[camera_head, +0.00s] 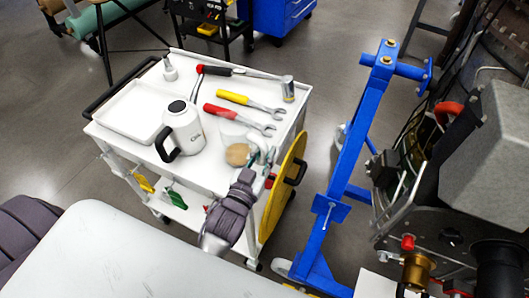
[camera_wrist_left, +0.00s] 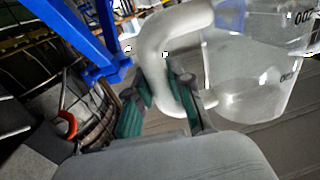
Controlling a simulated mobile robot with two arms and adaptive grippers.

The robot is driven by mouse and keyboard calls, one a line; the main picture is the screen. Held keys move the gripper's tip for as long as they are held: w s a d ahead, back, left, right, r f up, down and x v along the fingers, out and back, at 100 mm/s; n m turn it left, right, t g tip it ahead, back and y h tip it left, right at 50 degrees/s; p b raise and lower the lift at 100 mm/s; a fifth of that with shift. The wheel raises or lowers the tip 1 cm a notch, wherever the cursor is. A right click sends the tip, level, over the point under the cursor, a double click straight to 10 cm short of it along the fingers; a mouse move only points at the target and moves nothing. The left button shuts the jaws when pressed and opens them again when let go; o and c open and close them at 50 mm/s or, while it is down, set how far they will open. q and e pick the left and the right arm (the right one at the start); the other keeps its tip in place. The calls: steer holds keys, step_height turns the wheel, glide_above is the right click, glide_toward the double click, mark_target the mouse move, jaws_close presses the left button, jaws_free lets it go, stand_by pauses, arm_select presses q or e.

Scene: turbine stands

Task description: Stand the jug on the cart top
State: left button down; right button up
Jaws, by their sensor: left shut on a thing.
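The jug (camera_head: 231,134) is clear, with measuring marks, and shows faintly in the head view over the front right part of the white cart top (camera_head: 190,172). In the left wrist view the jug (camera_wrist_left: 245,80) fills the upper right, and its thick pale handle runs between the fingers. My left gripper (camera_head: 262,158) is shut on that handle; its green-padded fingers (camera_wrist_left: 160,95) sit on either side of it. The jug looks roughly upright in the head view. I cannot tell whether its base touches the cart top. My right gripper is not in view.
A white kettle (camera_head: 183,130) with a black handle stands left of the jug. Red (camera_head: 240,118) and yellow (camera_head: 250,103) wrenches and a hammer (camera_head: 288,89) lie behind it. A yellow disc (camera_head: 283,190) hangs at the cart's right side. A blue stand (camera_head: 347,150) is farther right.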

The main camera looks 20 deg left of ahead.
mark_target(264, 163)
arm_select(q)
steer(key=shift+f, duration=0.25)
steer(key=shift+s+f+b, duration=0.35)
steer(key=shift+f+b, duration=0.05)
steer(key=shift+f, duration=0.25)
steer(key=shift+d, duration=0.1)
steer(key=c, duration=0.8)
jaws_free()
steer(key=shift+f, duration=0.1)
steer(key=shift+s, duration=0.1)
steer(key=shift+s+f+p, duration=0.2)
steer(key=shift+s+p, duration=0.15)
steer(key=shift+s, duration=0.15)
steer(key=shift+s+r+p, duration=0.25)
steer(key=shift+s+p, duration=0.05)
steer(key=shift+s, duration=0.95)
steer(key=shift+s+a+r+p, duration=0.1)
steer(key=shift+s+p, duration=0.1)
steer(key=shift+s, duration=0.5)
steer(key=shift+s+a+r+p, duration=0.1)
steer(key=shift+s+p, duration=0.1)
steer(key=shift+s, duration=0.45)
